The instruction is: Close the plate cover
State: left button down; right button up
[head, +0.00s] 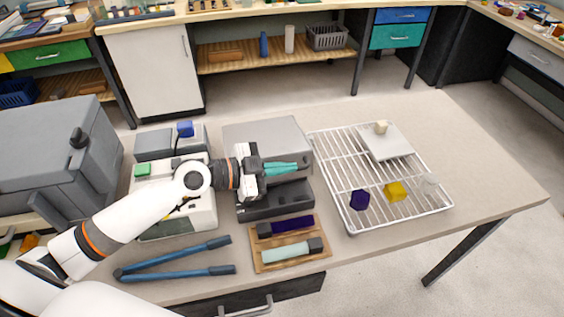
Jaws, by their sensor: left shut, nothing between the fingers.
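A grey box-like device with a dark front base (275,206) stands near the middle of the table. Its light grey panel (262,131), which looks like the plate cover, shows at the back of the device; its exact angle is hard to tell. My left gripper (300,168) reaches in from the left over this device, its teal fingers pointing right, in front of the panel. It is shut and empty. The gripper and wrist hide part of the device's middle, and I cannot tell whether the fingers touch the cover. My right gripper is out of view.
A wire rack (345,215) holds a white plate (395,150) and several small blocks on the right. A wooden tray (262,267) with two rods lies in front. Blue tongs (178,251), a white device (200,214) and a large grey machine (45,150) are left. The right table end is clear.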

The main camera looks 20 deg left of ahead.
pick_arm(q)
jog(key=f+b, duration=0.1)
jog(key=b, duration=0.1)
jog(key=f+m+b, duration=0.1)
jog(key=f+b, duration=0.1)
jog(key=f+m+b, duration=0.1)
jog(key=f+b, duration=0.1)
jog(key=shift+s+d+f+t+b, duration=0.1)
jog(key=shift+s+d+t+b, duration=0.05)
jog(key=shift+s+t+b, duration=0.15)
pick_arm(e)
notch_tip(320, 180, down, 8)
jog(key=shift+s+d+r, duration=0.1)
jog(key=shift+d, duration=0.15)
